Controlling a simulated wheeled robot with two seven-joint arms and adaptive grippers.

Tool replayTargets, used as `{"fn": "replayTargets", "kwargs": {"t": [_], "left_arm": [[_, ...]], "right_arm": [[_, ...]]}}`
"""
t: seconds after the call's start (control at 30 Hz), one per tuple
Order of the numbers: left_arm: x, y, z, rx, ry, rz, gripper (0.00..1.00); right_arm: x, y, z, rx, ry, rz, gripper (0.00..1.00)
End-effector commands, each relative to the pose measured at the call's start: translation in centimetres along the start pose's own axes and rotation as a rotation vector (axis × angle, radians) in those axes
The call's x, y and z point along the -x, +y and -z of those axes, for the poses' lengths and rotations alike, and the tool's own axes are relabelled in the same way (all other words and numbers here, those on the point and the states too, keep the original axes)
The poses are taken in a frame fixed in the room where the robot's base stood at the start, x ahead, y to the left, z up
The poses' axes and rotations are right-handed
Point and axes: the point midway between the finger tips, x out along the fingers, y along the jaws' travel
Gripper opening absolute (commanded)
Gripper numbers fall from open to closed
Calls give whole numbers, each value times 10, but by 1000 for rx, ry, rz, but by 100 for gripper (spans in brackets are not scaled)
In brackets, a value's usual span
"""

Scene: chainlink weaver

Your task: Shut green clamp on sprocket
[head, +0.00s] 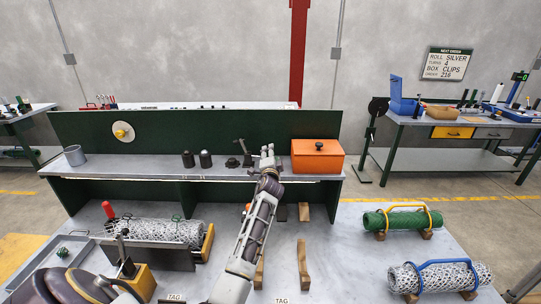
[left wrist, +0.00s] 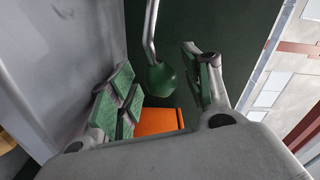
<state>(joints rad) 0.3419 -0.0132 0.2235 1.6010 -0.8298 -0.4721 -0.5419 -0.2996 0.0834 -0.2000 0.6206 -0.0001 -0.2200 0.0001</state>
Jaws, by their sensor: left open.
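My left gripper (head: 267,154) is raised over the rear shelf in the head view, just left of the orange box. In the left wrist view its fingers (left wrist: 158,70) are open, with green pads. A green ball knob (left wrist: 162,79) on a bent metal rod shows between the fingers, apparently untouched; it looks like the handle of the green clamp. A small dark clamp-like fixture (head: 244,154) stands on the shelf just left of the gripper in the head view. The gripper partly covers this area, and I cannot make out a sprocket there. My right gripper is out of view.
The orange box (head: 318,155) stands close right of the gripper. Two dark cylinders (head: 205,159) stand to its left. The green back panel (head: 200,135) rises behind. Mesh rolls lie on the front table, including a green one (head: 402,219) at right. A red-handled clamp (head: 108,210) is at left.

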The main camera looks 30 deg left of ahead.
Motion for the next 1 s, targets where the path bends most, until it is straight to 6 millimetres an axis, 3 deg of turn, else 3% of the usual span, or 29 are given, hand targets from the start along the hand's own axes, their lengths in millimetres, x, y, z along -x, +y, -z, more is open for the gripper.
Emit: {"fn": "replayTargets", "kwargs": {"t": [0.5,0.87,1.0], "left_arm": [[-7,0,0,0,1,1,48],[-7,0,0,0,1,1,2],[-6,0,0,0,1,1,0]], "right_arm": [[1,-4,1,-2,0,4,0],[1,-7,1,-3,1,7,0],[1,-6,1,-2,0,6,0]]}}
